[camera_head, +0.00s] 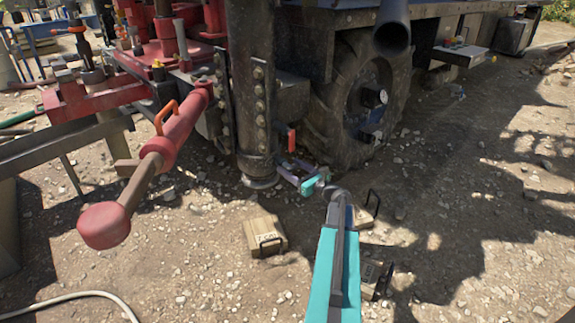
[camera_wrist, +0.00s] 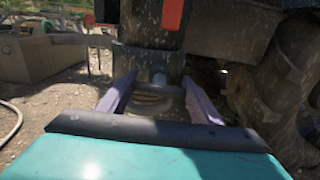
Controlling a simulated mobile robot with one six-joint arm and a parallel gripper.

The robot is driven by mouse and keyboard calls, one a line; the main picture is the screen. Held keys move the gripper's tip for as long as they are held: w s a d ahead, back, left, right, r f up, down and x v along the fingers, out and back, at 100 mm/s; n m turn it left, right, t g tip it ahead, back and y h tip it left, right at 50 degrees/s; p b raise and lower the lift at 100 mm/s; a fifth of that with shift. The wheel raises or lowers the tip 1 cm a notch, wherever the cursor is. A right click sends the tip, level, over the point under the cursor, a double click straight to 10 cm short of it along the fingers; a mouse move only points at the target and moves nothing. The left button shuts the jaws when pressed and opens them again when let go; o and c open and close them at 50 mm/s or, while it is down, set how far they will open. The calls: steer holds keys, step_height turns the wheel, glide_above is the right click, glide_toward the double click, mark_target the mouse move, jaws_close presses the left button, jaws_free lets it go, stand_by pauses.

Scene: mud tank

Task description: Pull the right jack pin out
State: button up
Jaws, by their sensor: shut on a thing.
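My gripper (camera_head: 292,172) is low down beside the foot of the dark upright jack leg (camera_head: 252,90), left of the big wheel. In the wrist view the two purple fingers of my gripper (camera_wrist: 160,95) stand apart, with a grey round-ended piece of the jack pin (camera_wrist: 159,77) between them. The fingers are shut on this pin. The jack leg fills the middle of the wrist view (camera_wrist: 150,30) behind the pin. How far the pin sits in the leg is hidden. In the head view the pin is too small and covered to make out.
A muddy wheel (camera_head: 350,100) stands close right of my gripper. A red bar (camera_head: 291,139) hangs just above it. Wooden blocks with handles lie on the gravel, one left of my arm (camera_head: 262,236) and others to its right. A red cylinder (camera_head: 170,135) juts out at left.

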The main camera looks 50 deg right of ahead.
steer(key=s, duration=0.2)
steer(key=shift+s+a+p, duration=0.1)
steer(key=shift+s+p, duration=0.2)
steer(key=shift+s+f, duration=0.15)
steer(key=o, duration=1.5)
steer(key=shift+s, duration=0.1)
steer(key=s, duration=0.4)
steer(key=s+p, duration=0.1)
steer(key=s, duration=0.4)
steer(key=s+a+p, duration=0.1)
steer(key=s, duration=0.3)
steer(key=shift+s, duration=0.35)
